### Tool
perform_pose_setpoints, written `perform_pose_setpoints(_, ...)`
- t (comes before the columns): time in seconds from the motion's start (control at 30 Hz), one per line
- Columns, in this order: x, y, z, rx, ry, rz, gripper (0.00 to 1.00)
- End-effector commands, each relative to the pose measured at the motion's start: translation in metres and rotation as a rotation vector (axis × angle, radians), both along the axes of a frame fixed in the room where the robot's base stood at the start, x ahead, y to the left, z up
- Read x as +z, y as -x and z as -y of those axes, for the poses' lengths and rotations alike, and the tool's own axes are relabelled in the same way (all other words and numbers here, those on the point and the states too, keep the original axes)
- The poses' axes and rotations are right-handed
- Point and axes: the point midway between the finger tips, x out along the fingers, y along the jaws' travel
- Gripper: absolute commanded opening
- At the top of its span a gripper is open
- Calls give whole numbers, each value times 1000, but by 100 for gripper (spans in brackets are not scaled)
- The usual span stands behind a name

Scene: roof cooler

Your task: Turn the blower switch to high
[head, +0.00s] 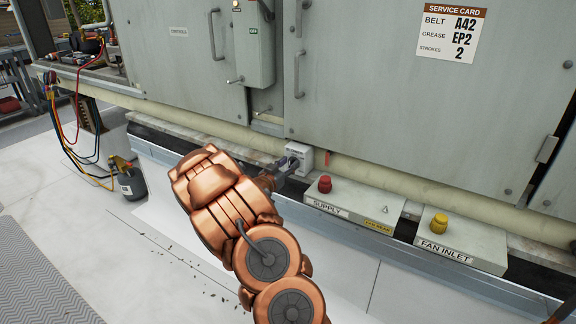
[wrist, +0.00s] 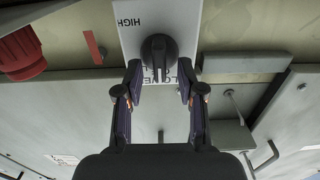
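The blower switch is a dark knob (wrist: 159,52) on a white plate (wrist: 128,14). The word HIGH reads upside down on the plate, left of the knob in the wrist view; other lettering by the knob is partly hidden. The knob's pointer bar runs down toward my gripper in that view. My gripper (wrist: 160,76) is open, with one fingertip on each side of the knob's lower end and gaps showing between. In the head view the white switch box (head: 305,155) sits low on the cooler, with my gripper (head: 286,164) in front, hiding its knob.
A SUPPLY box (head: 338,200) with a red knob (head: 324,184) stands right of the switch, then a FAN INLET box (head: 462,240) with a yellow knob (head: 439,223). A cream pipe (head: 400,182) runs behind them. The cooler's door handle (head: 298,75) stands above.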

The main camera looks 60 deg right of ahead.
Motion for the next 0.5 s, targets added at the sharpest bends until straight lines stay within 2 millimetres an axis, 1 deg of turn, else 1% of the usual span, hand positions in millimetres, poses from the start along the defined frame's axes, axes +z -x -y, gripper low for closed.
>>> perform_pose_setpoints(0.13,0,0,0,0,0,0,38)
perform_pose_setpoints(0.5,0,0,0,0,0,0,0)
